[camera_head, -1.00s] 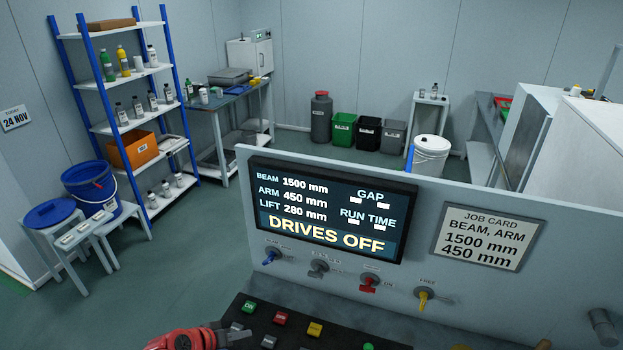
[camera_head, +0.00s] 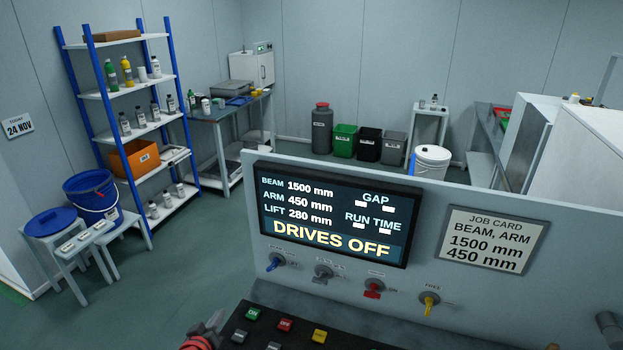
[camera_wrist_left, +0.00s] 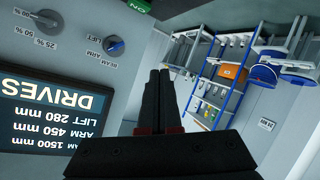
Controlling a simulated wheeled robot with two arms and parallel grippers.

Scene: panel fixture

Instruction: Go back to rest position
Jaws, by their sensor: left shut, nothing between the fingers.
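My left gripper (camera_head: 216,322) is low in the head view, at the left end of the black button strip. Its red wrist part shows below it at the frame's bottom edge. In the left wrist view its two black fingers (camera_wrist_left: 160,76) are together with nothing between them. The control panel's screen (camera_head: 333,213) reads DRIVES OFF. Below it are a blue selector (camera_head: 276,262), a grey selector (camera_head: 323,272), a red switch (camera_head: 374,290) and a yellow key switch (camera_head: 429,302). The gripper is apart from these.
The button strip has green (camera_head: 253,314), red (camera_head: 285,325) and yellow (camera_head: 319,336) buttons. A job card (camera_head: 489,238) is on the panel's right. A shelf rack (camera_head: 134,94), a blue bucket (camera_head: 92,197) and a workbench (camera_head: 226,112) stand behind. Open floor lies left of the panel.

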